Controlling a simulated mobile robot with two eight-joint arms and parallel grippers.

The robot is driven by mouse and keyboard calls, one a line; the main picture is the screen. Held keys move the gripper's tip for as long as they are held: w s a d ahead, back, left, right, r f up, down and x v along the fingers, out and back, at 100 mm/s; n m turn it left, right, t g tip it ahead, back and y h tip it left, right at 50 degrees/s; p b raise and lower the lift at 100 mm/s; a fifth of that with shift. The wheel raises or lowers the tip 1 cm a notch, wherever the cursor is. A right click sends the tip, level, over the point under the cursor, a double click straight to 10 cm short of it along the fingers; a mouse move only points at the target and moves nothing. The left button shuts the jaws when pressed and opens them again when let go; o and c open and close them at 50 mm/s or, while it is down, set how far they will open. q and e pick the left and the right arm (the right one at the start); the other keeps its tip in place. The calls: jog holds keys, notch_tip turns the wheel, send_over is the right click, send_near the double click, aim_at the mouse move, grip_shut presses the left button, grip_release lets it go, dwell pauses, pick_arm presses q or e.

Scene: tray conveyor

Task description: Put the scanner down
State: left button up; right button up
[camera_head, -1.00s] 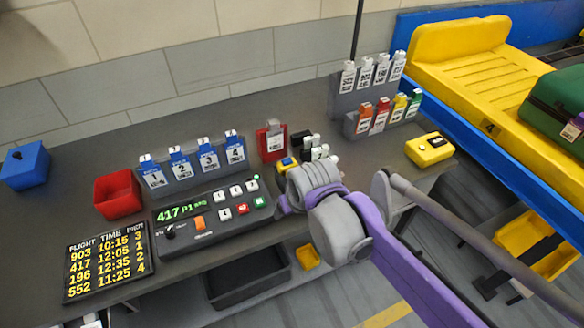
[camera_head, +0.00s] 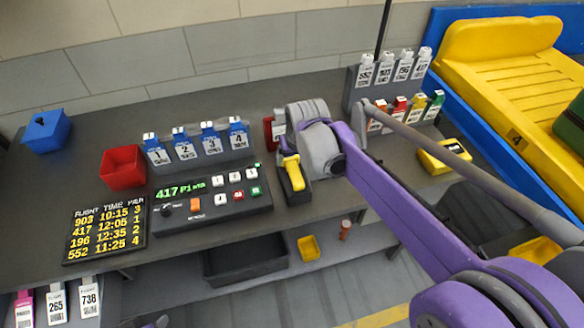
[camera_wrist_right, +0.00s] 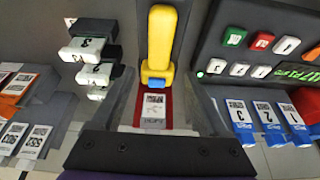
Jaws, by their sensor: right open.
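The yellow scanner (camera_head: 291,172) sits in a dark cradle (camera_head: 299,194) on the counter, just right of the control panel. In the right wrist view the scanner (camera_wrist_right: 159,45) lies lengthwise ahead of the gripper, its blue tip toward the palm. My right gripper (camera_wrist_right: 163,100) is open, with its fingers apart on either side of the scanner's near end. In the head view my right wrist hides the fingers, just behind and above the scanner.
The control panel (camera_head: 211,196) stands left of the cradle, with blue numbered tags (camera_head: 211,138) behind it. A red tag holder (camera_head: 269,130) is close to my wrist. A yellow box (camera_head: 445,156) stands right. The tray conveyor (camera_head: 510,70) is beyond.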

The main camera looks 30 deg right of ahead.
aim_at(293, 166)
jog(key=x, duration=0.6)
jog(key=shift+s, duration=0.2)
grip_shut()
